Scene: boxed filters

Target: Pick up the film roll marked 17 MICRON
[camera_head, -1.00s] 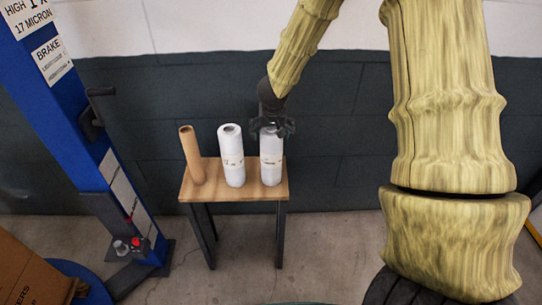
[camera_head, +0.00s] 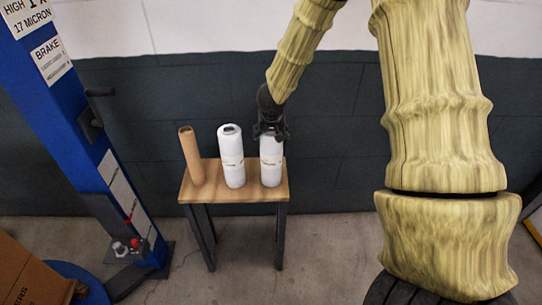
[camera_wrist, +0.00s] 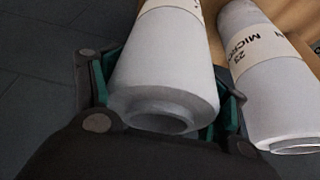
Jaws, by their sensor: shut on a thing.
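Two white film rolls and a brown cardboard tube (camera_head: 192,157) stand on a small wooden-topped table (camera_head: 232,190). My gripper (camera_head: 270,134) is at the top of the right-hand white roll (camera_head: 271,165), shut on it from above. In the wrist view my gripper (camera_wrist: 168,95) has a finger on each side of this roll (camera_wrist: 165,65); its label is turned away and cannot be read. The roll appears to stand upright on the table. The middle white roll (camera_head: 231,160) stands apart; in the wrist view this neighbouring roll (camera_wrist: 265,90) reads 23 MICRON.
A blue machine column (camera_head: 75,100) with labels, one reading 17 MICRON, stands at left. A cardboard box (camera_head: 30,275) is at the lower left. A dark and white wall is close behind the table.

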